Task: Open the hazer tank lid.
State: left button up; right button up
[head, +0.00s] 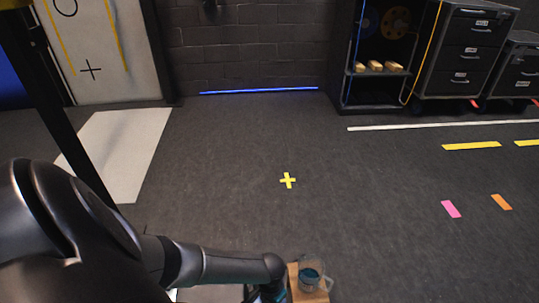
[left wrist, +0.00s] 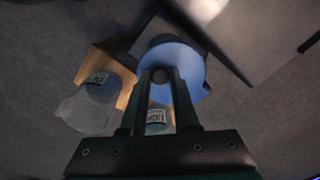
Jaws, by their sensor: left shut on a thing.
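In the left wrist view, my left gripper (left wrist: 160,78) is shut on the small dark round knob on top of a blue disc (left wrist: 185,56), which looks like the hazer tank lid. A pale part with a label (left wrist: 156,117) shows between the fingers, probably the tank; the fingers hide much of it. I cannot tell whether the lid is seated or raised. In the head view, my left arm reaches in from the left to the bottom edge, where the gripper is mostly cut off. My right gripper is not in view.
A shelf (head: 376,76) and drawer cases (head: 466,52) stand far back. The dark floor between is clear.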

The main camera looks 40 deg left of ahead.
pick_arm(q)
grip_shut()
dwell(0.8)
